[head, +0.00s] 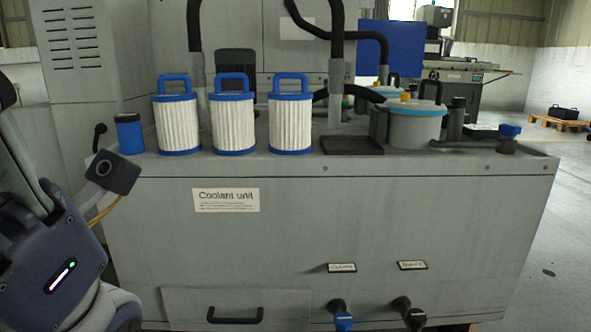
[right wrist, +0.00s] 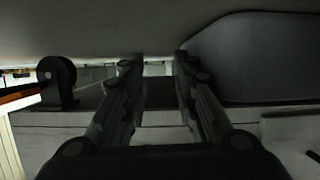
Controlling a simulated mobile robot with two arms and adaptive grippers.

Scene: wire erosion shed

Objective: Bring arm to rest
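My right gripper (right wrist: 157,65) shows in the right wrist view with its two dark fingers apart and nothing visible between them. It is close to large, dim grey surfaces, and I cannot tell whether it touches any. The right gripper does not show in the head view. Part of a dark arm of mine stands at the left edge of the head view, in front of the coolant unit's left end. The fingers of my left gripper are not visible.
The grey coolant unit (head: 340,215) fills the middle. Dark hoses rise behind. Open floor (head: 560,230) lies at right.

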